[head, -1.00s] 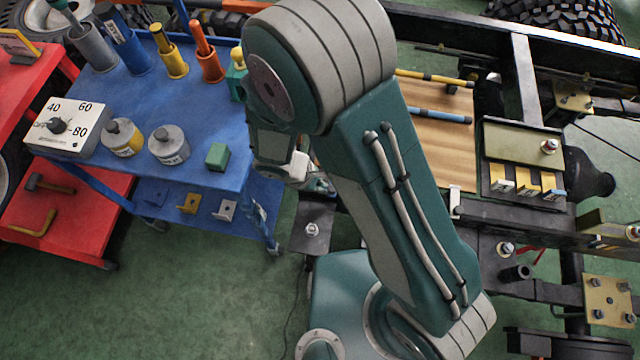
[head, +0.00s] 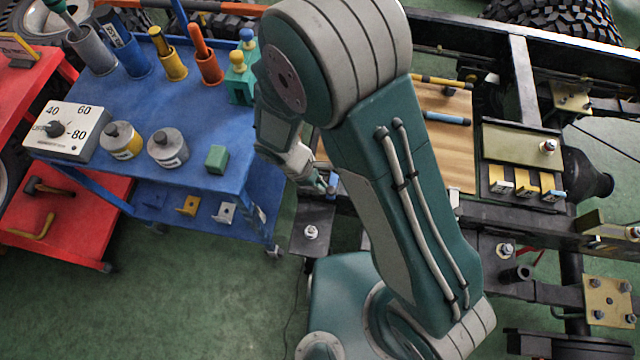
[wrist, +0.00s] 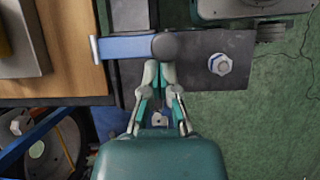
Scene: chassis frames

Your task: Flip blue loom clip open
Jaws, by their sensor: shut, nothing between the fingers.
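The blue loom clip (wrist: 126,47) shows in the wrist view as a flat blue bar. It has a pale tab at its left end and a dark round end at its right, over a dark metal rail. My gripper (wrist: 159,73) is shut and empty, its fingertips just below the dark round end in the picture. I cannot tell whether they touch it. In the head view my gripper (head: 328,189) points down near the bolted plate, beside the rail.
A dark plate with a bolt (wrist: 220,64) lies right of the clip, and a wooden board (wrist: 70,50) lies left. In the head view a blue cart (head: 100,95) with canisters and tools stands left. The chassis frame (head: 525,75) runs right. Green floor is open in front.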

